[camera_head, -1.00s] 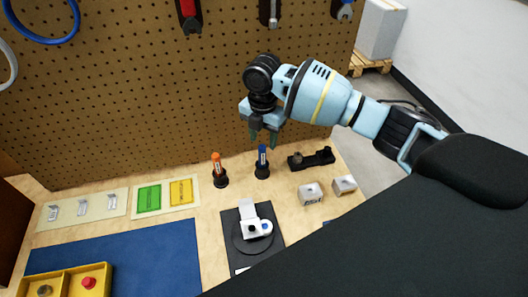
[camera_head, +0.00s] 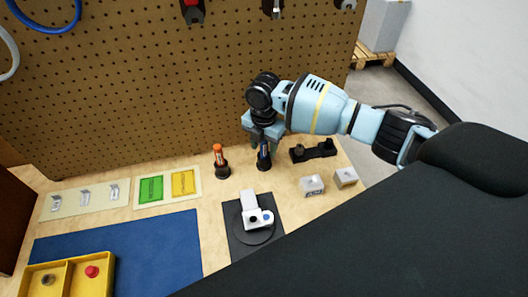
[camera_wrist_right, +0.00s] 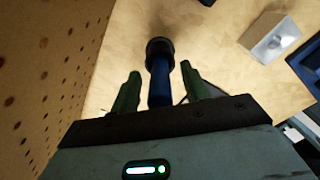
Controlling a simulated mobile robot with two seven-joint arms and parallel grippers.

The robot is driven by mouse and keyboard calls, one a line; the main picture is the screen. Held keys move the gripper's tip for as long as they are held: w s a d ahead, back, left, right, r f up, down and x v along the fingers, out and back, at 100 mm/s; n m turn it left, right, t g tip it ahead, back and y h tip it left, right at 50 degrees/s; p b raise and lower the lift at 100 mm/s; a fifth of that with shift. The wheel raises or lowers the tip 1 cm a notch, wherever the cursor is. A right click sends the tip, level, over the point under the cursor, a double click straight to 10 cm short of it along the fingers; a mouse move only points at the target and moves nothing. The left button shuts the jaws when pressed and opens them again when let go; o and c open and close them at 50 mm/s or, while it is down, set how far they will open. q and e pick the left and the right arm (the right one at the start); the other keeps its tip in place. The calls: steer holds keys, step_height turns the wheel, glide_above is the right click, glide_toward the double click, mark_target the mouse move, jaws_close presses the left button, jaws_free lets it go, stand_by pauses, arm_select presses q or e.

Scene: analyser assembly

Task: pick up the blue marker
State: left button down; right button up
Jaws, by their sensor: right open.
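The blue marker (camera_head: 264,150) stands upright in a small round black holder (camera_head: 264,164) near the pegboard. My right gripper (camera_head: 265,143) is down over the marker from above, with its fingers on either side of it. In the right wrist view, the blue marker (camera_wrist_right: 160,80) lies between the two open green fingertips (camera_wrist_right: 160,82), with a gap visible on both sides. The marker's upper end is partly hidden by the gripper. My left gripper is not in view.
An orange marker (camera_head: 218,149) stands in its own black holder just left. A black fixture (camera_head: 314,151) and two pale blocks (camera_head: 312,185) are to the right. A white device (camera_head: 257,217) sits in front on a dark pad. The pegboard (camera_head: 130,90) rises close behind.

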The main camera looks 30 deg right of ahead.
steer(key=shift+f, duration=0.45)
jaws_close()
step_height(320, 180, up, 10)
stand_by(0.5)
